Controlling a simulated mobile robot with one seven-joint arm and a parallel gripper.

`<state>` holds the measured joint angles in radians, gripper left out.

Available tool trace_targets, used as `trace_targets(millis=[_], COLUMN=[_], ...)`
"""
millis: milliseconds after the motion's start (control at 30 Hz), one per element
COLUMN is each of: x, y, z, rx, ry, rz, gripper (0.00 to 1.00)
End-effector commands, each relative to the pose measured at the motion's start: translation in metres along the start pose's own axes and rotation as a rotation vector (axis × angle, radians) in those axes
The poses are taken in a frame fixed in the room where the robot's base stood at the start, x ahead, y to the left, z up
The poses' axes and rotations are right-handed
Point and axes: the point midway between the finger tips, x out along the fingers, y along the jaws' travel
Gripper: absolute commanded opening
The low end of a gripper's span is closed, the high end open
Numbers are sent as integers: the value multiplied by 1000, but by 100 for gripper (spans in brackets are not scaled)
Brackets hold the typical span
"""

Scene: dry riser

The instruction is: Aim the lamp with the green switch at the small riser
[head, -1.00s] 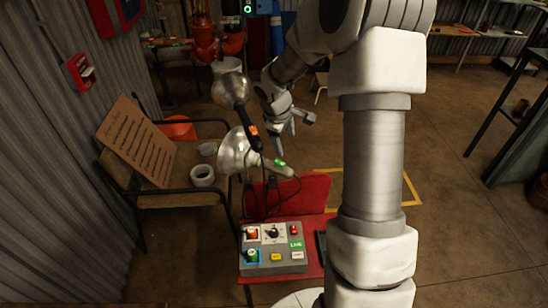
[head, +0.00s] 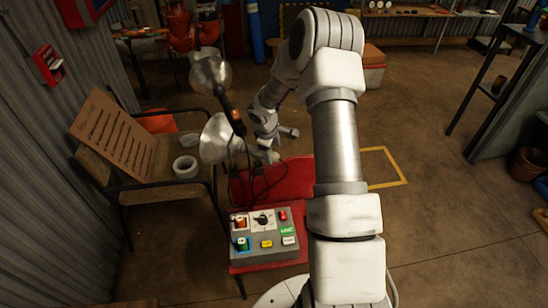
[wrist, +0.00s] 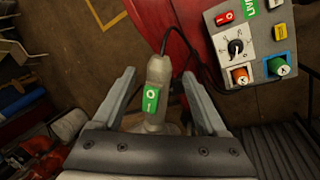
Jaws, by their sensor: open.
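The lamp with the green switch (wrist: 151,98) has a grey handle that lies between my fingers in the wrist view. In the head view its silver shade (head: 217,138) faces left, and my gripper largely hides its handle. My gripper (wrist: 158,82) is open, with one finger on each side of the handle and visible gaps. It also shows in the head view (head: 277,143). A second lamp (head: 209,73) with an orange switch (head: 236,118) stands above and just left. Red riser pipework (head: 187,32) is at the back; I cannot tell which part is the small riser.
A grey control box (head: 265,243) with coloured buttons sits on the red chair (head: 290,180), and a dark cable runs near it. Floor at right is open around a yellow marking (head: 395,168).

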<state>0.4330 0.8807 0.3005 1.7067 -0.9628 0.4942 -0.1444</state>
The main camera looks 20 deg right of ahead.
Motion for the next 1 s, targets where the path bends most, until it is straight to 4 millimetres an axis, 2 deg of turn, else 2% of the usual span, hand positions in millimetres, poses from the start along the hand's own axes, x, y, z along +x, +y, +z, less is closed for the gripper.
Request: trace_targets(millis=[33, 100, 233, 600, 1000], x=[11, 20, 30, 34, 34], y=[-1, -1, 0, 0, 0], z=[0, 1, 0, 0, 0], rx=[0, 0, 0, 0, 0], ry=[-1, -1, -1, -1, 0], rz=[-1, -1, 0, 1, 1], gripper=[75, 75, 75, 75, 3])
